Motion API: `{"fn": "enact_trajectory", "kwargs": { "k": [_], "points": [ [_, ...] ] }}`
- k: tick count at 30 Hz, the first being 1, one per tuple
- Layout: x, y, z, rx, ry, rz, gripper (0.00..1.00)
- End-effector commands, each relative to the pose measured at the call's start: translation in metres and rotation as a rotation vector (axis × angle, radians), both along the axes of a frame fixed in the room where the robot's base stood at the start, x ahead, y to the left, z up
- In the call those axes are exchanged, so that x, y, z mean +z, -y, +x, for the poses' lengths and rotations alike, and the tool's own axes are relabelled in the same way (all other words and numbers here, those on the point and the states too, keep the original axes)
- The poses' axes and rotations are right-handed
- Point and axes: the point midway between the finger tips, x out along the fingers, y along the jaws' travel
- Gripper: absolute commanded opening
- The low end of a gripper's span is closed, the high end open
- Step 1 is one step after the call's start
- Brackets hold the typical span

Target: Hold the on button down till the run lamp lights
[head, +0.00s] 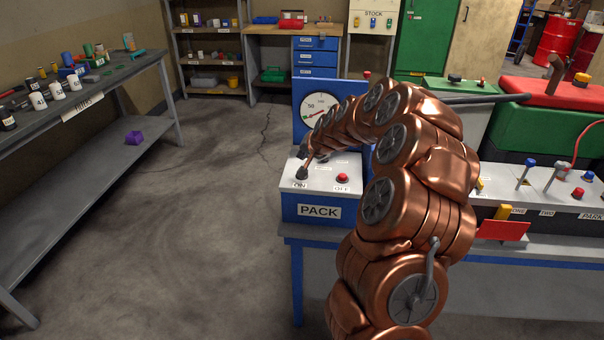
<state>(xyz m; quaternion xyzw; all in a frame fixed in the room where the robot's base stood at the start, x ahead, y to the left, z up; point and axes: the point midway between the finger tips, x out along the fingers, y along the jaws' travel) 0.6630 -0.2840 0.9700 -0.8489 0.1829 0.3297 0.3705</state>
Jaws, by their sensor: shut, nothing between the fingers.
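The blue box marked PACK (290,211) stands at the left end of the workbench, with a pale top panel. On that panel, a red button (342,178) sits by the OFF label. The ON label (299,184) is at the panel's front left. My gripper (302,174) is shut and points down right over the ON label. It hides the on button, so I cannot tell whether it touches or presses it. A gauge (319,108) marked 50 and 100 rises behind the panel. I cannot make out a run lamp; my copper arm covers part of the box.
To the right are levers (526,172), red buttons (578,193) and a red plate (503,230) on the bench. A grey shelf table (95,100) with jars stands at the left. The concrete floor (190,220) between is mostly clear.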

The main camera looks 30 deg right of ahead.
Motion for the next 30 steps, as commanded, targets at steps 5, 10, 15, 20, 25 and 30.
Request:
{"fn": "enact_trajectory", "kwargs": {
  "k": [5, 10, 15, 20, 25, 30],
  "points": [
    [-0.023, 0.000, 0.000, 0.001, -0.002, 0.001, 0.00],
    [-0.029, -0.001, 0.000, 0.002, -0.003, 0.001, 0.00],
    [-0.029, 0.000, 0.000, 0.001, -0.002, 0.000, 0.00],
    [-0.029, 0.000, 0.000, 0.001, -0.002, 0.000, 0.00],
    [-0.029, 0.000, 0.000, 0.001, -0.002, 0.000, 0.00],
    [-0.029, 0.000, 0.000, 0.001, -0.002, 0.000, 0.00]
  ]
}}
